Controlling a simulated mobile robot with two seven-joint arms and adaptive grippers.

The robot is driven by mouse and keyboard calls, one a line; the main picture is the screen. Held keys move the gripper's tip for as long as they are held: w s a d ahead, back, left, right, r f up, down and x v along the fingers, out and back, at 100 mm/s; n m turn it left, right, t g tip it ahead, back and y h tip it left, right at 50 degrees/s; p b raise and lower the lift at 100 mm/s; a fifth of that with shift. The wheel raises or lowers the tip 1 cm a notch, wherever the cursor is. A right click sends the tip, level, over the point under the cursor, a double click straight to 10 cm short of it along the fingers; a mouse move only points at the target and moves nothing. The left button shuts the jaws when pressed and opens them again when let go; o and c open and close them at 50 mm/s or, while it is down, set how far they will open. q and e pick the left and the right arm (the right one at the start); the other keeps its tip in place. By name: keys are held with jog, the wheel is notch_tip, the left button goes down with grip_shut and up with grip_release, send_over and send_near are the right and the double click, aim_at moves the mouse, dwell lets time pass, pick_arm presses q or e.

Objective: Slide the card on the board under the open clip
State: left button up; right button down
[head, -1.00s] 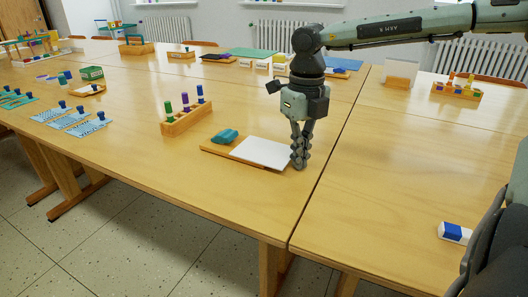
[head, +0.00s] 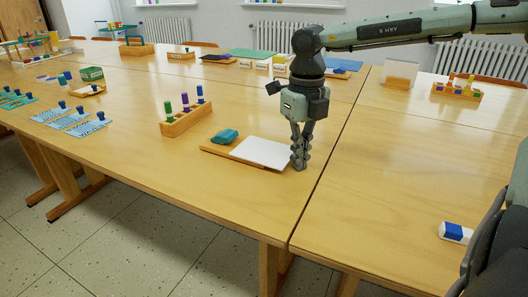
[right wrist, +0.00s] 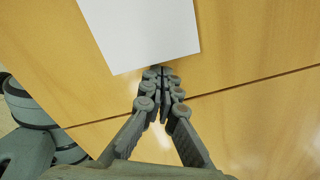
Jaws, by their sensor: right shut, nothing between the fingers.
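The white card (head: 262,152) lies flat on the wooden board (head: 217,151), covering its right part. The teal clip (head: 225,136) sits at the left end of the board, just left of the card; how far it is open is too small to tell. My right gripper (head: 299,165) is shut and empty, pointing down at the card's right end. In the right wrist view the shut fingertips (right wrist: 163,75) are at the near edge of the card (right wrist: 140,30); whether they touch it I cannot tell. My left gripper is not in view.
A wooden block with coloured pegs (head: 186,118) stands behind the board to the left. A blue and white eraser (head: 455,232) lies on the right table (head: 390,180). A seam between tables runs just right of my gripper. The table in front of the board is clear.

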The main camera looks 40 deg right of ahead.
aim_at(287, 157)
jog(key=shift+r, duration=0.5)
jog(key=shift+w+a+b, duration=0.35)
jog(key=shift+w+b, duration=0.05)
jog(key=shift+w, duration=0.4)
jog(key=shift+w+a+b, duration=0.35)
jog(key=shift+w+b, duration=0.05)
jog(key=shift+w, duration=0.35)
dwell(1.9)
jog(key=shift+s+d, duration=0.1)
jog(key=shift+s, duration=0.1)
jog(key=shift+s+d, duration=0.25)
jog(key=shift+s, duration=0.2)
jog(key=shift+r, duration=0.1)
notch_tip(287, 157, up, 7)
jog(key=p, duration=0.3)
dwell(0.8)
dwell(0.5)
